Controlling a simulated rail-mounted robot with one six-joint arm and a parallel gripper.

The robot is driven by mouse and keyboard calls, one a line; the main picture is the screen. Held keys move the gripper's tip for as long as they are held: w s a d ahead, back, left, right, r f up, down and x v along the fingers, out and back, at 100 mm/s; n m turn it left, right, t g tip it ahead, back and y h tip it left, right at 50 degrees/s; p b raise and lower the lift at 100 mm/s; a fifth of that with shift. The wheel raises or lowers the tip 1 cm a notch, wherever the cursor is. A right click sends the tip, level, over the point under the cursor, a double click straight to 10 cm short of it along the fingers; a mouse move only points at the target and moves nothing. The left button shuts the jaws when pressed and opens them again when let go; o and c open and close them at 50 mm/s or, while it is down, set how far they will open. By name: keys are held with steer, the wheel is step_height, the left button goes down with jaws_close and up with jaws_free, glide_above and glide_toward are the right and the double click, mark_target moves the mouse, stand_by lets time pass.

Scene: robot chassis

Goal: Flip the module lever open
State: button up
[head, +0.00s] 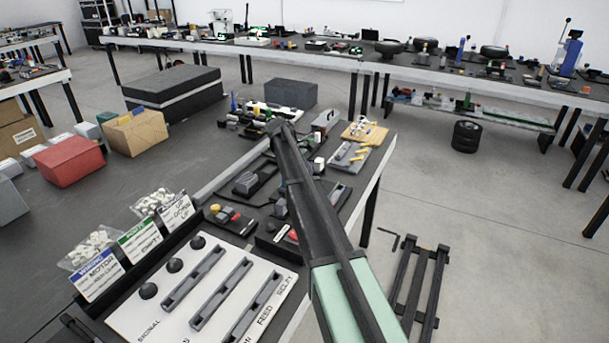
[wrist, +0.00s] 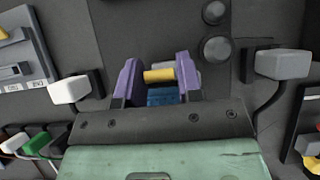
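In the wrist view my gripper (wrist: 160,82) has two purple fingers standing apart. A short yellow bar (wrist: 159,76) shows in the gap between them, with a blue block (wrist: 163,96) just below it. The bar spans most of the gap; I cannot tell whether the fingers touch it. It may be the lever's handle, but no lever is clearly told apart. In the head view my arm reaches over the bench, and its far end (head: 278,128) is too small to show the fingers or the lever.
In the head view, a white lever panel (head: 210,285) lies at the near left, and small parts crowd the bench around my arm.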

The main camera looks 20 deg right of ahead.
steer(key=o, duration=0.3)
steer(key=shift+r, duration=0.1)
steer(key=p+v, duration=0.9)
steer(key=v, duration=0.1)
steer(key=shift+w+a+r, duration=0.2)
